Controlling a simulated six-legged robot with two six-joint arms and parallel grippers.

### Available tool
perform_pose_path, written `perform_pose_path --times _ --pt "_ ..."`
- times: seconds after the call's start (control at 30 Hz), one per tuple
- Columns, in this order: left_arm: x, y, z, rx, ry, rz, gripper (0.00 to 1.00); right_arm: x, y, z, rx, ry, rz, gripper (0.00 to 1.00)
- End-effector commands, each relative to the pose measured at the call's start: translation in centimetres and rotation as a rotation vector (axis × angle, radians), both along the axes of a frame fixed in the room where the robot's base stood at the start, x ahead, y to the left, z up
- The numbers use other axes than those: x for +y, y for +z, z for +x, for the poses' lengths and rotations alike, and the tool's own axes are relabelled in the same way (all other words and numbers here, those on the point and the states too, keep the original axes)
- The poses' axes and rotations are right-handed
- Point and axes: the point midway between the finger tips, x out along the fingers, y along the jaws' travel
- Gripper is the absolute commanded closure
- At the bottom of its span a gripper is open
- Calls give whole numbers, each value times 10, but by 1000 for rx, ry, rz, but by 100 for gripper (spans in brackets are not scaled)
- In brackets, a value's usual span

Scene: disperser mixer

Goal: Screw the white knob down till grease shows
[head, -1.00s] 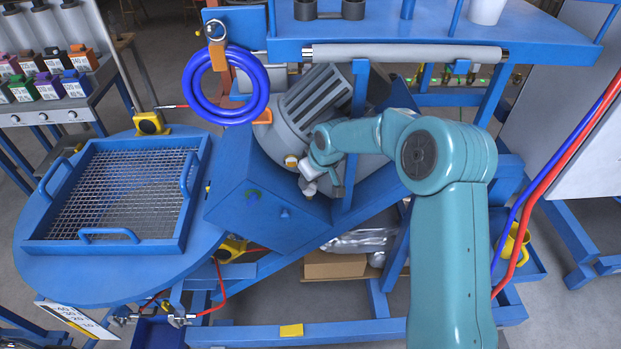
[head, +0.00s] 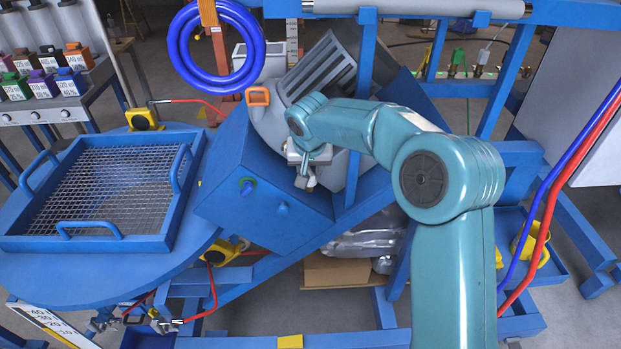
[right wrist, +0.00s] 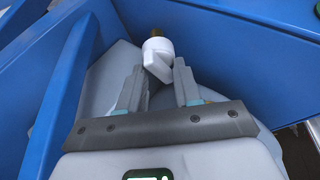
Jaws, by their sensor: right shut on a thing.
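The white knob (right wrist: 157,55) shows in the right wrist view, standing on a small stem with a wedge-shaped lower part. The fingers of my right gripper (right wrist: 158,75) stand on both sides of its lower part and are shut on it. In the head view my right gripper (head: 306,172) is at the grey motor-like housing (head: 320,75), just above the blue box (head: 265,190). The knob is small there and mostly hidden by the gripper. I see no grease. My left gripper is not in view.
A blue round table (head: 90,262) with a mesh tray (head: 152,243) stands at the left. Blue frame beams surround my right arm. Red and blue hoses (head: 550,200) run down at the right.

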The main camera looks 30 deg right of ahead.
Motion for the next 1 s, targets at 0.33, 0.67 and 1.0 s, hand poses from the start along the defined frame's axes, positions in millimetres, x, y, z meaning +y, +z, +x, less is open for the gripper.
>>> perform_pose_path --times 0.33,0.67,1.0 --pt "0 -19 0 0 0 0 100 3 1 3 -7 -263 3 97" --pt "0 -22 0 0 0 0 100 3 3 4 -8 -398 4 97" --pt "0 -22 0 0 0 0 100 3 4 5 -11 -427 4 97"
